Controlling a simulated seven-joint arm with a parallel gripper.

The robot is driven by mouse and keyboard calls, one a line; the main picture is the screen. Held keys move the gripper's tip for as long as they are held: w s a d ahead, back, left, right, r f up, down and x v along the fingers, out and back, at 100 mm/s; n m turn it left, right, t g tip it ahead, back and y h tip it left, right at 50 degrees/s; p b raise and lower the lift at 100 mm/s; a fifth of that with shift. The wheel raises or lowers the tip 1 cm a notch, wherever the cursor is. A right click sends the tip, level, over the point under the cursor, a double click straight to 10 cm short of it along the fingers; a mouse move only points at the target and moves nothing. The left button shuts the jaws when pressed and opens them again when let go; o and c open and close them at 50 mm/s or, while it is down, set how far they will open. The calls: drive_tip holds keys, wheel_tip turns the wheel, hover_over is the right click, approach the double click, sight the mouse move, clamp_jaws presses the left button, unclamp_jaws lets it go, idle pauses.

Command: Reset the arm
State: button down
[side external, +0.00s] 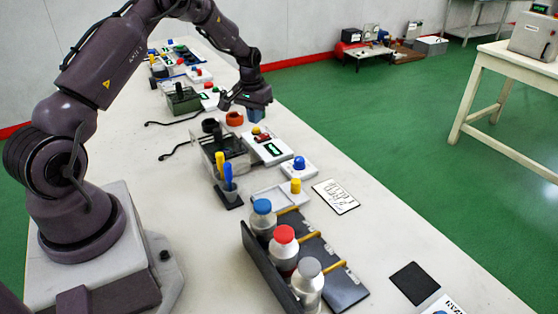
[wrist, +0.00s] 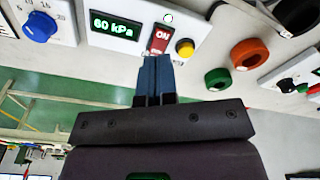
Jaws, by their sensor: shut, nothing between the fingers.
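My gripper (side external: 259,116) hangs above the long white bench, just beyond the dispenser control box (side external: 268,148). Its blue fingers are shut together and empty; in the wrist view the fingertips (wrist: 157,60) appear just below the red rocker switch (wrist: 161,39), which reads ON. I cannot tell from that view whether they touch it, but the side view shows the gripper apart from the box. The green display (wrist: 116,29) reads 60 kPa. A yellow button (wrist: 185,48) sits beside the switch.
A blue knob (wrist: 39,27) unit, an orange ring (wrist: 250,54) and a green ring (wrist: 218,79) are near. A clear box (side external: 222,150) stands by the control box. Capped bottles (side external: 284,250) stand in a rack at the front. Open space lies right of the bench.

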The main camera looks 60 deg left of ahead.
drive_tip(key=s+d+r+m+t, duration=0.4)
drive_tip(key=s+d+r+m, duration=0.2)
drive_tip(key=s+d+r, duration=1.8)
drive_tip(key=d+r, duration=0.1)
drive_tip(key=d, duration=0.2)
drive_tip(key=shift+d+r+t, duration=0.2)
drive_tip(key=shift+r+t, duration=0.15)
drive_tip(key=shift+t, duration=0.05)
